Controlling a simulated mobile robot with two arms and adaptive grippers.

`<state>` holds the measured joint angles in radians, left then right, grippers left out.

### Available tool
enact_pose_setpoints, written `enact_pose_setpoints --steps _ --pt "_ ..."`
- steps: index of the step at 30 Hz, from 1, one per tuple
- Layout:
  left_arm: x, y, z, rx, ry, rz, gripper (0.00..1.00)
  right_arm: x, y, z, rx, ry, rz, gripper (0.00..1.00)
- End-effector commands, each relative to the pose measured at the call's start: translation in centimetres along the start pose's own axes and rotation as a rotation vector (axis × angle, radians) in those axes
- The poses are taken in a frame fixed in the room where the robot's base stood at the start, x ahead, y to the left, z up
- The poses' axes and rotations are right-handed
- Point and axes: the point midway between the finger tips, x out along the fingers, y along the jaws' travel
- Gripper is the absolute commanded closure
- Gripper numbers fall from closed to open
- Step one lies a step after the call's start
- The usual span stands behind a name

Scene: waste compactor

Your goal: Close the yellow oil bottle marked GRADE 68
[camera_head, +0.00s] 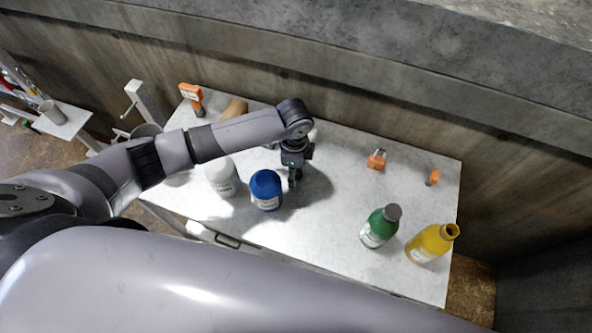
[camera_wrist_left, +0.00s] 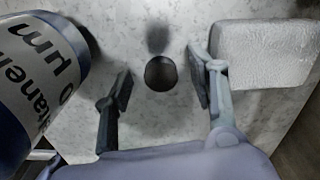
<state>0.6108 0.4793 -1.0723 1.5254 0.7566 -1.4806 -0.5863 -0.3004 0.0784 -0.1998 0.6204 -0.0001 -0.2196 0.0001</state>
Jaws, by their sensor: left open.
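The yellow bottle (camera_head: 430,244) stands at the right end of the white table, with its dark mouth uncovered. Its label is too small to read. My left gripper (camera_head: 293,184) points down at the middle of the table, well left of the yellow bottle. In the left wrist view its fingers (camera_wrist_left: 158,88) are open. A small dark round cap-like piece (camera_wrist_left: 160,73) lies between them, with a gap on each side. In the head view this piece is hidden by the gripper or too small to tell. My right gripper is not in view.
A blue jar (camera_head: 266,188) stands just left of the gripper, with a white jar (camera_head: 222,177) beyond it. A green bottle with a grey cap (camera_head: 381,226) stands beside the yellow one. A white block (camera_wrist_left: 265,55) lies near the right finger. An orange-topped item (camera_head: 377,159) lies further back.

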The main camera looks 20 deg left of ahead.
Motion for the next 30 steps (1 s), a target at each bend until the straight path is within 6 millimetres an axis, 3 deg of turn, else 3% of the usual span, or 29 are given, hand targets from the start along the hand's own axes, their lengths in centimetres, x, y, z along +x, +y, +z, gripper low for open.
enact_pose_setpoints --steps 11,25,30 --pt "0.23 0.00 -0.01 0.001 0.000 0.000 0.48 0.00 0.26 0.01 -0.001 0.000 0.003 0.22" --pt "0.21 -0.01 -0.01 0.001 0.000 0.000 0.80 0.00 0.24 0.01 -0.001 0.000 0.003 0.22" --pt "0.21 -0.01 0.00 0.001 0.000 0.000 0.80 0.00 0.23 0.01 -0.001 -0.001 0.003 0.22"
